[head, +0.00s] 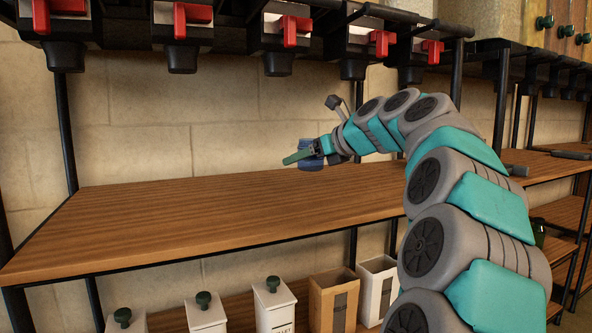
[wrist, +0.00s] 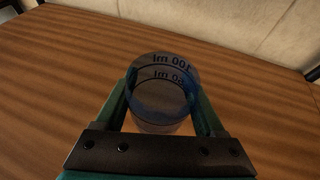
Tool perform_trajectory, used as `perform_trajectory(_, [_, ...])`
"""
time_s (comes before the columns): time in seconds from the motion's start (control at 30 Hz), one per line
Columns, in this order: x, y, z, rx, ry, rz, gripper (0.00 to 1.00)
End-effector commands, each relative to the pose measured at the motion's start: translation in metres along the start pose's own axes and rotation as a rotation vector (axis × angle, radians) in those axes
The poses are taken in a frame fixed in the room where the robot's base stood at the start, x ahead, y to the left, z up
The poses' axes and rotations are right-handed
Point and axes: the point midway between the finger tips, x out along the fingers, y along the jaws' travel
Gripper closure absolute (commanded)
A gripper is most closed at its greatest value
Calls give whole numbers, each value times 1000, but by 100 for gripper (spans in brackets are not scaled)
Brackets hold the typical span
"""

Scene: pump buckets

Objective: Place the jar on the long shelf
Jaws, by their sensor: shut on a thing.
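The jar (wrist: 163,88) is a small, see-through blue cylinder with dark volume markings, one reading 100 ml. My gripper (wrist: 160,100) is shut on it, with one green finger on each side. In the head view the jar (head: 311,160) shows dark blue at the end of my arm, partly hidden by my gripper (head: 305,155). The long shelf (head: 190,213) is a wide brown wooden board. The jar is over the back part of the board in the picture. I cannot tell whether its base touches the wood.
Black dispensers with red levers (head: 290,30) hang above the shelf. Black posts (head: 66,130) stand at its back edge, before a pale block wall. Lidded white boxes (head: 274,305) and an open brown box (head: 332,300) stand below. The board's left and middle are clear.

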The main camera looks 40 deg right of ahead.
Motion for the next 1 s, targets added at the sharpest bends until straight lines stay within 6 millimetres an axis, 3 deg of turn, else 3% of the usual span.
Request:
perform_trajectory(0.2, [37, -14, 9, -2, 2, -1, 97])
perform_trajectory(0.6, [90, -34, 25, -3, 3, 0, 97])
perform_trajectory(1.0, [109, -42, 32, -2, -2, -1, 97])
